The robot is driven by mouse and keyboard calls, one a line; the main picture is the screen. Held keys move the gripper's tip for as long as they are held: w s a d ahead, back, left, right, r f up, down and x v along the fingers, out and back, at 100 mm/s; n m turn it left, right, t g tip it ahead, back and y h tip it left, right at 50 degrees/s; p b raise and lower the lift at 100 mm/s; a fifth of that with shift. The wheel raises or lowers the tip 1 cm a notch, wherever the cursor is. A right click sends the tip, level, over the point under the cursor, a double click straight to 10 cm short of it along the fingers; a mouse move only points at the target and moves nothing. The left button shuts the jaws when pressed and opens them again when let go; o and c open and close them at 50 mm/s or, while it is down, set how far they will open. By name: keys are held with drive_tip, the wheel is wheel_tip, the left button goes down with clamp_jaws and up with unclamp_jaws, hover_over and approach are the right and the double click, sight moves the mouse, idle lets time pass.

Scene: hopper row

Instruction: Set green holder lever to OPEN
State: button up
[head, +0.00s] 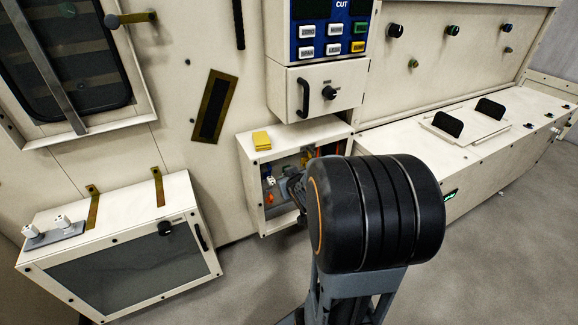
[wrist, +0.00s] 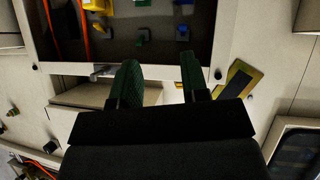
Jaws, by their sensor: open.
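My gripper (wrist: 160,68) shows in the wrist view with its two dark green fingers spread apart and nothing between them. The fingertips are at the near edge of an open-fronted box (wrist: 225,35). Inside the box, a small green part (wrist: 142,38) sits beyond the fingers, apart from them; it may belong to the green holder. Its lever and any OPEN mark are too small and dark to make out. In the head view, the box (head: 252,190) stands low on the wall, and my arm hides much of its right side.
Inside the box are a blue part (wrist: 183,33), a yellow part (wrist: 98,5) and an orange hose (wrist: 81,20). A yellow block (head: 261,140) lies on the box top. A handled drawer (head: 325,88) is above it. Open grey floor (head: 500,255) lies to the right.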

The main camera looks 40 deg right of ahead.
drive_tip(key=s+d+f+t+y+b, duration=0.1)
drive_tip(key=s+d+f+t+b, duration=0.2)
drive_tip(key=d+t, duration=0.35)
drive_tip(key=w+b, duration=0.1)
drive_tip(key=w, duration=0.4)
drive_tip(key=w+d, duration=0.1)
drive_tip(key=w, duration=0.3)
drive_tip(key=w+d+b, duration=0.1)
drive_tip(key=w, duration=0.4)
drive_tip(key=shift+w+f+b, duration=0.25)
drive_tip(key=shift+w+b, duration=0.05)
drive_tip(key=shift+b, duration=0.05)
clamp_jaws()
drive_tip(key=shift+r, duration=0.1)
